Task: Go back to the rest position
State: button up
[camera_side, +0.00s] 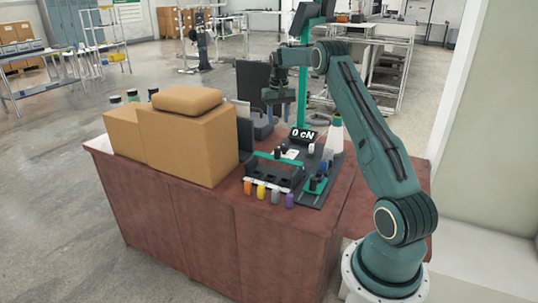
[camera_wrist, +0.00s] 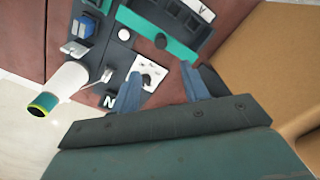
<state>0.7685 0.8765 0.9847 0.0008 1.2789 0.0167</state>
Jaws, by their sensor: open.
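My gripper (camera_side: 277,109) hangs at the end of my raised arm in the side view, above the back part of the reddish-brown bench (camera_side: 200,222). In the wrist view my gripper (camera_wrist: 161,72) shows two blue fingers spread apart. No object shows between the fingertips; the bench fixtures lie below them. A white card with small dark marks (camera_wrist: 149,72) shows beyond the fingers.
Cardboard boxes (camera_side: 205,145) stand left on the bench. A display reading "0 cN" (camera_side: 303,135), a green-and-black rack (camera_side: 272,172), a white cone (camera_side: 335,135) and several coloured pieces (camera_side: 261,192) crowd the right. A green post (camera_side: 304,95) rises near my gripper.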

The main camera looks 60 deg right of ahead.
jog(key=s+a+r+n+t+h, duration=0.1)
jog(key=s+a+r+n, duration=0.15)
jog(key=a+r, duration=0.85)
jog(key=s+a+r+n+t, duration=0.25)
jog(key=a+r, duration=0.35)
jog(key=a, duration=0.9)
jog(key=s+a+f+n+t, duration=0.1)
jog(key=s+a+n, duration=0.1)
jog(key=s+a, duration=0.6)
jog(key=s+a+f+n+t+y, duration=0.1)
jog(key=s+a+f+n, duration=0.1)
jog(key=s+a, duration=0.6)
jog(key=s, duration=0.5)
jog(key=shift+a+f, duration=0.15)
jog(key=shift+f, duration=0.15)
